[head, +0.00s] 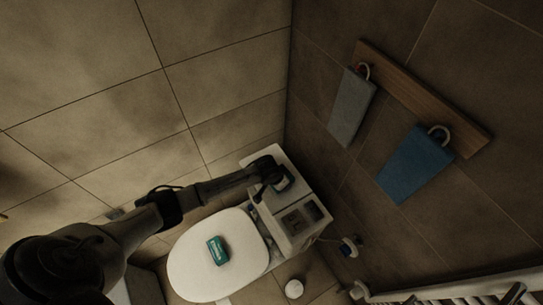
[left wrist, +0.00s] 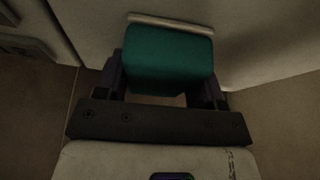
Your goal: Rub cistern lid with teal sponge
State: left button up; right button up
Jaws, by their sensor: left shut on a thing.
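The white cistern (head: 294,167) stands at the back of the toilet, against the wall, and its pale lid forms the top. My left gripper (head: 273,178) is over the cistern top in the head view. In the left wrist view, the gripper's two dark fingers are shut on the teal sponge (left wrist: 168,60), one on each side. A pale strip (left wrist: 170,24) runs along the sponge's far edge, with a white surface around it. I cannot tell for sure whether the sponge touches the lid. My right gripper is out of view.
A teal box-like item with pale marks (head: 217,251) lies on the closed toilet seat lid (head: 190,262). A dark-filled tray (head: 302,217) sits beside the gripper. A grey towel (head: 351,107) and blue towel (head: 414,165) hang from a wooden rail (head: 425,100).

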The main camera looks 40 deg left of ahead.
pick_arm(q)
jog(key=shift+w+a+b, duration=0.15)
jog(key=shift+w+a, duration=0.15)
jog(key=shift+a, duration=0.7)
jog(key=shift+w+a+b, duration=0.1)
jog(key=shift+w+a, duration=0.2)
jog(key=shift+a, duration=0.75)
jog(key=shift+w+a+b, duration=0.15)
jog(key=shift+w+a, duration=0.15)
jog(key=shift+a, duration=0.7)
jog(key=shift+w+a, duration=0.1)
jog(key=shift+a, duration=0.2)
notch_tip(320, 180, up, 3)
jog(key=p, duration=0.3)
jog(key=shift+d+r, duration=0.1)
jog(key=shift+r, duration=0.1)
notch_tip(320, 180, up, 5)
jog(key=p, duration=0.5)
jog(key=shift+f, duration=0.2)
